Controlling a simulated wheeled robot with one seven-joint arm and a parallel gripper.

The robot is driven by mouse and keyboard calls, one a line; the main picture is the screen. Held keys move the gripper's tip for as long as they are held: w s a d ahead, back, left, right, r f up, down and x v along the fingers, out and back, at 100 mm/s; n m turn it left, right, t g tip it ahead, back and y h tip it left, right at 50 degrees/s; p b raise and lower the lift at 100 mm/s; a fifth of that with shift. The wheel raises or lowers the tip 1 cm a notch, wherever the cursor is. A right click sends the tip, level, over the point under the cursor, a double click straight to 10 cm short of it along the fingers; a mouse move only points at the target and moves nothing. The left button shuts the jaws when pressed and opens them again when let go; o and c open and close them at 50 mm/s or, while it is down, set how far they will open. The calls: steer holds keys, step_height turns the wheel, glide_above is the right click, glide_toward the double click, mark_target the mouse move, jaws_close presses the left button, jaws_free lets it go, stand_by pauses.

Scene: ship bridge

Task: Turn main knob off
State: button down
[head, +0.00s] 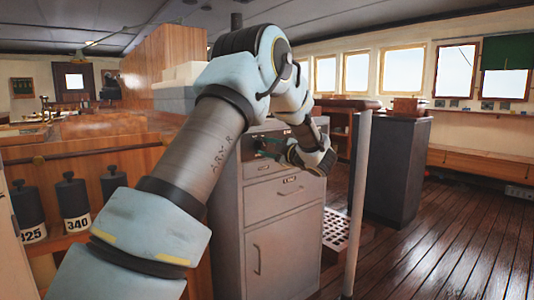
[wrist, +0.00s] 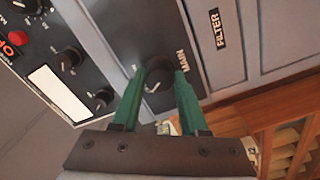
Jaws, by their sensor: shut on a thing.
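The main knob (wrist: 158,77) is a round black knob with a pale mark, on a dark grey panel beside the label "MAIN" in the wrist view. My gripper (wrist: 160,82) has green fingers, one on each side of the knob, shut on it. The fingers hide parts of the knob's sides. In the head view, my gripper (head: 264,147) reaches the upper front of a grey cabinet (head: 272,220), and the knob itself is too small and hidden to make out.
Other black knobs (wrist: 68,58), a red button (wrist: 18,38) and a white label strip (wrist: 56,94) lie left on the panel. A "FILTER" label (wrist: 216,29) is to the right. A pale pole (head: 359,200) stands right of the cabinet. The wooden floor (head: 440,240) at right is clear.

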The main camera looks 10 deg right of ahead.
steer(key=shift+f, duration=0.1)
stand_by(0.3)
steer(key=shift+c, duration=2.2)
jaws_free()
steer(key=shift+s, duration=0.1)
steer(key=v, duration=1)
steer(key=shift+s+d, duration=0.25)
